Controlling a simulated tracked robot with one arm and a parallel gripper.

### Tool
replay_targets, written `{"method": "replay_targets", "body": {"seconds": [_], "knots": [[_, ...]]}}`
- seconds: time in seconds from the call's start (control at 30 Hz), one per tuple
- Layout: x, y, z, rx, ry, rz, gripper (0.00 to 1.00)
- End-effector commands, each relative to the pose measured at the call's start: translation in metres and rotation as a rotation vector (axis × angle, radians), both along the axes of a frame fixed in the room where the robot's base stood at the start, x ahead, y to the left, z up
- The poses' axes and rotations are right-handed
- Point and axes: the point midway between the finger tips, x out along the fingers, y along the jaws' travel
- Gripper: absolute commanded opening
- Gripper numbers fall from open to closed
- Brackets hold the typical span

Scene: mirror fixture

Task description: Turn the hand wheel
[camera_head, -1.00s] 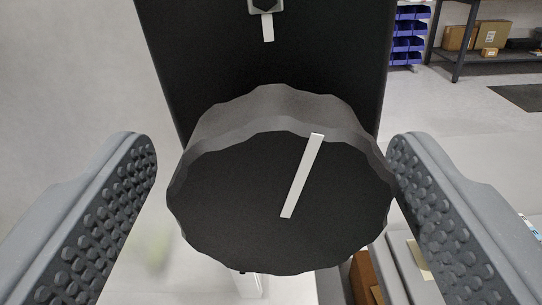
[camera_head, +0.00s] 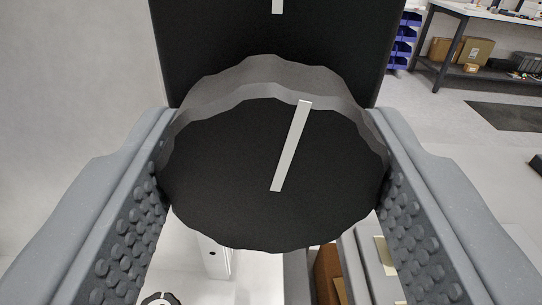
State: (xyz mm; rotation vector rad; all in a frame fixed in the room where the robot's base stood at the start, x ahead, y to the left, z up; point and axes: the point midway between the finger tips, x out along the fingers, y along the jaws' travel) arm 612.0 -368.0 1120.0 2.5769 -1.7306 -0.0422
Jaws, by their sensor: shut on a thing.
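The hand wheel (camera_head: 255,205) is a thick black disc with a scalloped grey rim and faces me in the middle of the view. A white line (camera_head: 291,146) on its face runs from near the upper rim toward the centre, its top tilted to the right. My gripper (camera_head: 270,180) is shut on the wheel, one studded grey finger against each side of its rim. A black panel (camera_head: 360,35) stands behind the wheel. A short white mark (camera_head: 278,6) on the panel shows at the top edge, left of the line's upper end.
A brown box (camera_head: 328,275) shows below the wheel. A pale wall is at the left. Open floor lies at the right.

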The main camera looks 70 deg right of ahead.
Motion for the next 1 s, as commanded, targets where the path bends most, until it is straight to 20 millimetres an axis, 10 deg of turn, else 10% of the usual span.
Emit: {"method": "replay_targets", "body": {"seconds": [0.87, 0.9, 1.0], "knots": [[0.0054, 0.005, 0.0036, -0.076, 0.161, 0.016, 0.29], [0.0054, 0.0051, 0.0036, -0.076, 0.161, 0.016, 0.54], [0.0049, 0.0046, 0.0033, -0.075, 0.161, 0.014, 0.73]]}}
